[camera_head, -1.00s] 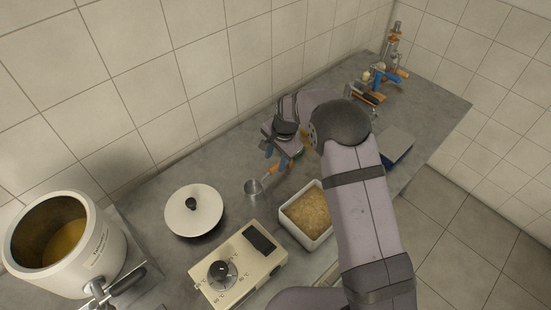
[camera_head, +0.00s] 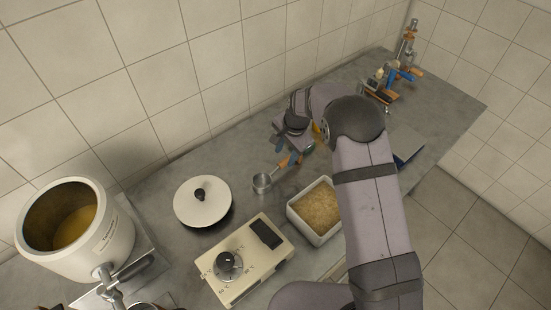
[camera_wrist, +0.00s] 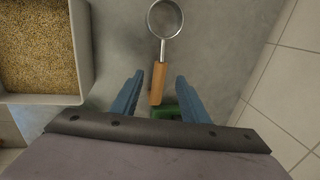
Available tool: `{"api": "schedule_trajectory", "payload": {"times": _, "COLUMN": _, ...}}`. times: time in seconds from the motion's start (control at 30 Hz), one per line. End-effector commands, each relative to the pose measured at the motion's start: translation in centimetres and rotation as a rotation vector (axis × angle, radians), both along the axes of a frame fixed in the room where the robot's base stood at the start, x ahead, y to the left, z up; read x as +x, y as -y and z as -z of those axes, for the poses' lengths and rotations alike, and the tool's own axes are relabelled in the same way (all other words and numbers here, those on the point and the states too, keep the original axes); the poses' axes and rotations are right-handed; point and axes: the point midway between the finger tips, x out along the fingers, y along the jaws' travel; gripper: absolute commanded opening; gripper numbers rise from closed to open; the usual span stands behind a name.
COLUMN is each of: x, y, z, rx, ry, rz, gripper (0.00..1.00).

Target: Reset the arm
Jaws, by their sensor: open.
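My gripper (camera_wrist: 154,95) is open, with its two blue fingers apart. In the wrist view the wooden handle of a small metal ladle (camera_wrist: 164,20) shows between and beyond the fingertips; I cannot tell whether they touch it. In the head view my gripper (camera_head: 285,157) is over the counter just behind the ladle (camera_head: 262,184), partly hidden by my own arm. A green thing (camera_wrist: 167,112) lies under the handle's end, mostly hidden.
A white tub of grains (camera_head: 318,208) stands right of the ladle. A lid (camera_head: 202,203), a control box with a dial (camera_head: 243,262) and a honey tank (camera_head: 75,232) are at left.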

Motion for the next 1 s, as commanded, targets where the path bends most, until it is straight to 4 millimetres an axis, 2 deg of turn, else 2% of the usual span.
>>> {"api": "schedule_trajectory", "payload": {"times": 0.13, "x": 0.0, "y": 0.1, "z": -0.1, "rx": 0.0, "ry": 0.0, "rz": -0.002, "gripper": 0.41}}
{"api": "schedule_trajectory", "payload": {"times": 0.27, "x": -0.7, "y": 0.9, "z": -1.0, "rx": -0.01, "ry": 0.002, "rz": -0.028, "gripper": 0.41}}
{"api": "schedule_trajectory", "payload": {"times": 0.37, "x": -1.9, "y": 2.4, "z": -2.5, "rx": -0.027, "ry": 0.001, "rz": -0.074, "gripper": 0.41}}
{"api": "schedule_trajectory", "payload": {"times": 0.47, "x": -4.0, "y": 4.6, "z": -4.4, "rx": -0.053, "ry": -0.001, "rz": -0.146, "gripper": 0.41}}
{"api": "schedule_trajectory", "payload": {"times": 0.57, "x": -7.0, "y": 7.1, "z": -6.5, "rx": -0.082, "ry": -0.006, "rz": -0.236, "gripper": 0.41}}
{"api": "schedule_trajectory", "payload": {"times": 0.7, "x": -12.4, "y": 10.6, "z": -8.9, "rx": -0.121, "ry": -0.02, "rz": -0.375, "gripper": 0.41}}
{"api": "schedule_trajectory", "payload": {"times": 0.83, "x": -17.8, "y": 13.3, "z": -10.3, "rx": -0.151, "ry": -0.035, "rz": -0.505, "gripper": 0.41}}
{"api": "schedule_trajectory", "payload": {"times": 1.0, "x": -24.3, "y": 15.8, "z": -10.9, "rx": -0.176, "ry": -0.056, "rz": -0.65, "gripper": 0.41}}
